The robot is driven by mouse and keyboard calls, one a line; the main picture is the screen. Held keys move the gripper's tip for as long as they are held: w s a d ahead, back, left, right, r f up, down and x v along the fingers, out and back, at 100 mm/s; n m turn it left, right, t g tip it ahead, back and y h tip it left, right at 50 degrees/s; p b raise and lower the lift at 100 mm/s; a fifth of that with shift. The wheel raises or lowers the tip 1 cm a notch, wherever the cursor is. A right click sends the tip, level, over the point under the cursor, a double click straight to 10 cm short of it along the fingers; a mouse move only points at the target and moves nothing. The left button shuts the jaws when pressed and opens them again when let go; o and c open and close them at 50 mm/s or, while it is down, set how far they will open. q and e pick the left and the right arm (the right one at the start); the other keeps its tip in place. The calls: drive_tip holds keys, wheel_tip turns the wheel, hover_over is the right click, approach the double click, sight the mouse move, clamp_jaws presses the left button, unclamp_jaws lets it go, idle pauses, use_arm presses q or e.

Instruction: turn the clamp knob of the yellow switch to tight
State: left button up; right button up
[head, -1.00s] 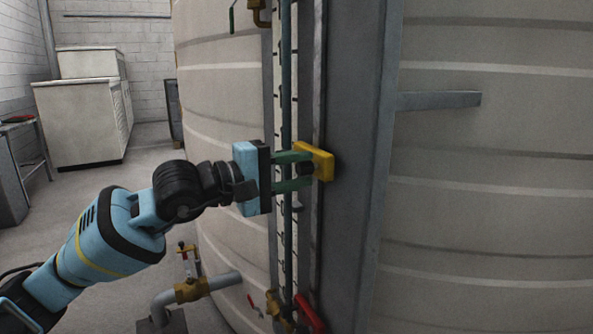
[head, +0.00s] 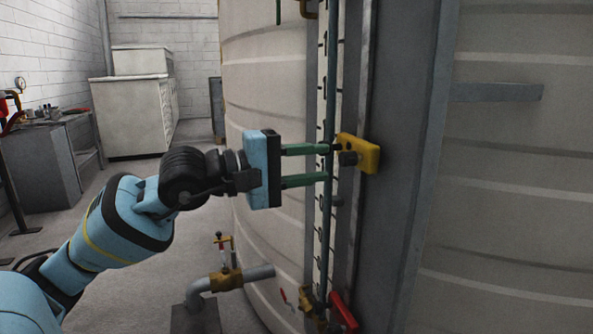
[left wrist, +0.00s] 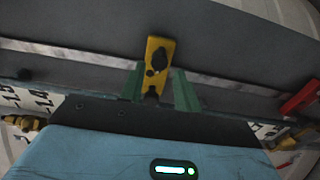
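The yellow switch (head: 368,154) is fixed to the grey upright post beside the tank's level gauge. Its dark clamp knob (head: 348,158) sticks out on the side facing my left gripper. My left gripper (head: 329,164) is open, with its two green fingers apart and empty. Their tips stop a little short of the knob, one slightly above its height and one below. In the left wrist view the yellow switch (left wrist: 159,52) shows ahead, between and beyond the fingers (left wrist: 159,88). The knob's turn position cannot be read. My right gripper is not in view.
A thin vertical gauge pipe (head: 329,105) runs close by the fingertips. The grey post (head: 395,200) stands right behind the switch. A red lever (head: 343,312) and brass valve fittings are below.

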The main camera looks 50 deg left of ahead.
use_arm(q)
drive_tip(key=shift+v, duration=1.35)
